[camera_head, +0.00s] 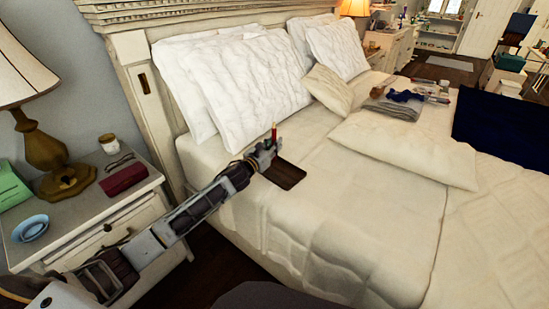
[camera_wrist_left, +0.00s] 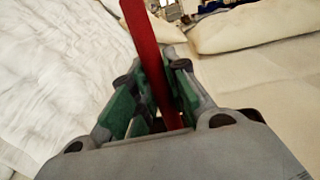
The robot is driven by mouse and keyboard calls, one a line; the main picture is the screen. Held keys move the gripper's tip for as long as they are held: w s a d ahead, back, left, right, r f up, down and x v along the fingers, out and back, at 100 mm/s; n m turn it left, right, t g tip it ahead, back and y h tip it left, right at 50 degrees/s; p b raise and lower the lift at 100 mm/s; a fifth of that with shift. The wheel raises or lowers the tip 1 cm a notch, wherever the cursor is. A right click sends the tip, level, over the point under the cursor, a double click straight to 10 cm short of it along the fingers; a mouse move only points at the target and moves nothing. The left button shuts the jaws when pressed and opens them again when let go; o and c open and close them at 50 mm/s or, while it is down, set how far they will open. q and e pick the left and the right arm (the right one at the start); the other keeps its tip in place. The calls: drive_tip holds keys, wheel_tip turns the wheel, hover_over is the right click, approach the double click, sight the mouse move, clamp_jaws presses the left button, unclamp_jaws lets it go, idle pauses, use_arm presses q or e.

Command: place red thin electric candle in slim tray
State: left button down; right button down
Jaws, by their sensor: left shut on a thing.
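The red thin electric candle (camera_wrist_left: 148,52) stands between the green-padded fingers of my left gripper (camera_wrist_left: 152,95) in the left wrist view, tilted a little there. In the head view the candle (camera_head: 274,131) rises roughly upright from my left gripper (camera_head: 266,150), which is shut on it. The slim tray (camera_head: 289,178) is dark brown and lies on the bed, just below and to the right of the gripper. The gripper and candle overlap the tray's far left edge in the picture; the height between them is hard to tell. My right gripper is not in view.
The bed (camera_head: 330,225) is wide and pale, with white pillows (camera_head: 240,85) against the headboard. A flat pillow (camera_head: 405,148) and folded grey cloth (camera_head: 392,107) lie to the right. A nightstand (camera_head: 75,225) with lamp (camera_head: 48,145) and blue bowl (camera_head: 30,228) stands at left.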

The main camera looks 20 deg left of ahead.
sight(274, 160)
use_arm(q)
drive_tip(key=shift+f, duration=0.45)
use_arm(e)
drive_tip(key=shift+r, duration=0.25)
use_arm(q)
drive_tip(key=shift+f, duration=0.1)
drive_tip(key=shift+f, duration=0.25)
drive_tip(key=shift+f+b, duration=0.5)
drive_tip(key=shift+f, duration=1)
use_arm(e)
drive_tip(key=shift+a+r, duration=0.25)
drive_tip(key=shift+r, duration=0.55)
use_arm(q)
drive_tip(key=shift+f+b, duration=0.2)
drive_tip(key=shift+b, duration=0.1)
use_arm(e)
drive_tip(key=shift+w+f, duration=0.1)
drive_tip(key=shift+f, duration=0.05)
